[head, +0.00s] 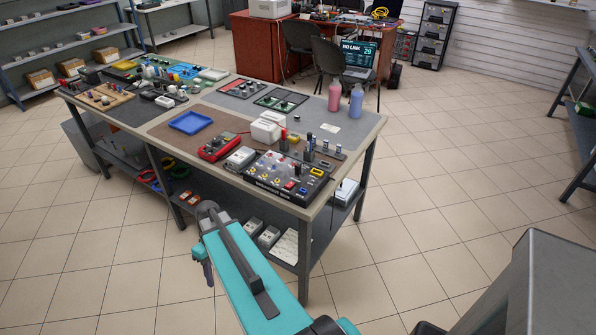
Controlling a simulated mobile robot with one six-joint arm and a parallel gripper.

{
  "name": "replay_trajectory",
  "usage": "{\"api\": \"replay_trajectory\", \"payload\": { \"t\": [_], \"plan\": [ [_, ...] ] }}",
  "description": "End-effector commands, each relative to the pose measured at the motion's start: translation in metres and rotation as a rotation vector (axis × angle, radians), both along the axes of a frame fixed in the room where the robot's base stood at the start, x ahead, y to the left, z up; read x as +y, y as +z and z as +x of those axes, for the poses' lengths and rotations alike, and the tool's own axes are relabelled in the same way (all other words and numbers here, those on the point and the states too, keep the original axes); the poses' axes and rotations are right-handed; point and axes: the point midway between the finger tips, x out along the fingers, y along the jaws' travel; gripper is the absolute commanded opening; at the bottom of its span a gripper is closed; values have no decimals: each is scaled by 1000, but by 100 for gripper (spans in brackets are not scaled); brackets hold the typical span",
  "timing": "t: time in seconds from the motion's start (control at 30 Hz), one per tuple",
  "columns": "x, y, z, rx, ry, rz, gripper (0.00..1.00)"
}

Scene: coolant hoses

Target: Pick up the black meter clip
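Small dark upright pieces stand near the front right of the workbench. One black upright piece (309,150) looks like the black meter clip, but it is too small to be sure. A red-tipped dark piece (284,141) stands just left of it. A red meter (219,147) lies further left on the brown mat. My teal arm (245,270) is in front of the bench, low and to the left of its near corner. My gripper's fingers cannot be made out, and the arm is apart from the clip.
A black panel (288,178) with knobs fills the bench's near corner. A blue tray (190,122), white boxes (268,127) and red and blue bottles (356,101) stand around. Boxes sit on the lower shelf. Tiled floor (430,190) is clear to the right.

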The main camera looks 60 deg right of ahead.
Motion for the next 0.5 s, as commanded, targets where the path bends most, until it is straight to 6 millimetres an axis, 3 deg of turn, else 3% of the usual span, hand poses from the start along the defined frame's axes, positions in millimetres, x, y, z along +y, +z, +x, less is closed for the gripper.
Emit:
{"api": "replay_trajectory", "payload": {
  "t": [0.03, 0.2, 0.5],
  "plan": [
    [-19, 12, 7, -28, -8, 2, 34],
    [-72, 54, 20, -110, -6, 6, 34],
    [-168, 135, 19, -254, 7, -17, 34]
  ]
}}
